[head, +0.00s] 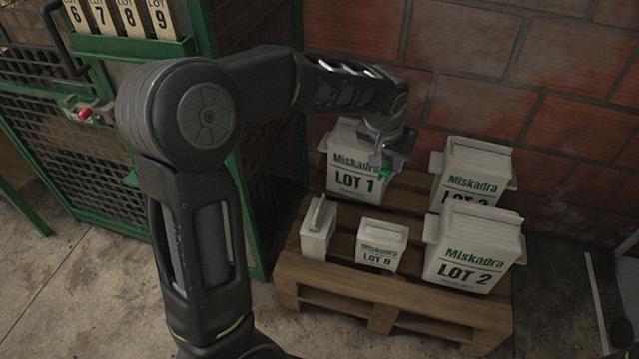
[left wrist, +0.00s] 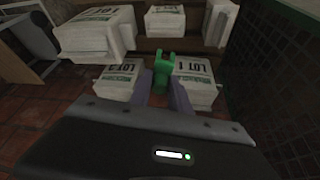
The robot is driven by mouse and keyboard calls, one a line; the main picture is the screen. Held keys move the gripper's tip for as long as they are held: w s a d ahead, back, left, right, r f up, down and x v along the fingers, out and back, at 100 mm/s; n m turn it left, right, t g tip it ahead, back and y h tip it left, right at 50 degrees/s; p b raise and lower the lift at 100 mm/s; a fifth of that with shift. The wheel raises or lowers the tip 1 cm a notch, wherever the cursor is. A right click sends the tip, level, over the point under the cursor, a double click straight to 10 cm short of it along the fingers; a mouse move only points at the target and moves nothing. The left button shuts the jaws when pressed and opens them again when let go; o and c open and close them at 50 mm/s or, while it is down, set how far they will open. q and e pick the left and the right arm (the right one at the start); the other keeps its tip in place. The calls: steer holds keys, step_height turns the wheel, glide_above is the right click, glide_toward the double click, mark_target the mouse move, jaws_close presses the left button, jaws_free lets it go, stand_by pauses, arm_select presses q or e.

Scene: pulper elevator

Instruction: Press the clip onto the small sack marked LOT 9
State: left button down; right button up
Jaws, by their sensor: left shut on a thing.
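My left gripper (head: 384,164) is shut on a green clip (head: 385,174), held in front of the LOT 1 sack. In the left wrist view the clip (left wrist: 165,68) sticks out beyond the fingertips of my left gripper (left wrist: 163,88). A small white sack (head: 383,244) stands upright at the pallet's front middle; its label looks like LOT 9, but the digit is blurred. The clip is behind it and apart from it. The small sack also shows at the top of the left wrist view (left wrist: 165,22). My right gripper is not in view.
The sacks stand on a wooden pallet (head: 390,293). Another small sack (head: 318,229) is turned edge-on at left. Large sacks LOT 1 (head: 350,180), LOT 2 (head: 470,254) and a partly hidden one (head: 473,163) stand around. A green cage (head: 272,165) is left, a brick wall behind.

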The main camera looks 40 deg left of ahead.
arm_select(q)
steer(key=w+a+f+n+b, duration=0.1)
steer(key=a+f+n+b, duration=0.1)
steer(key=a+f, duration=0.85)
steer(key=n+y+b, duration=0.1)
steer(key=b, duration=0.1)
glide_above(320, 205)
step_height(320, 205, down, 8)
steer(key=shift+s+d+f, duration=0.1)
steer(key=shift+s+f, duration=0.1)
steer(key=shift+s, duration=0.2)
steer(key=shift+f, duration=0.1)
steer(key=shift+f+b, duration=1.5)
steer(key=shift+f, duration=0.8)
steer(key=shift+f+b, duration=0.45)
steer(key=shift+f, duration=0.05)
steer(key=shift+f+b, duration=0.4)
steer(key=shift+f+b, duration=0.3)
steer(key=shift+f, duration=0.05)
steer(key=shift+f+b, duration=0.55)
steer(key=shift+f, duration=0.15)
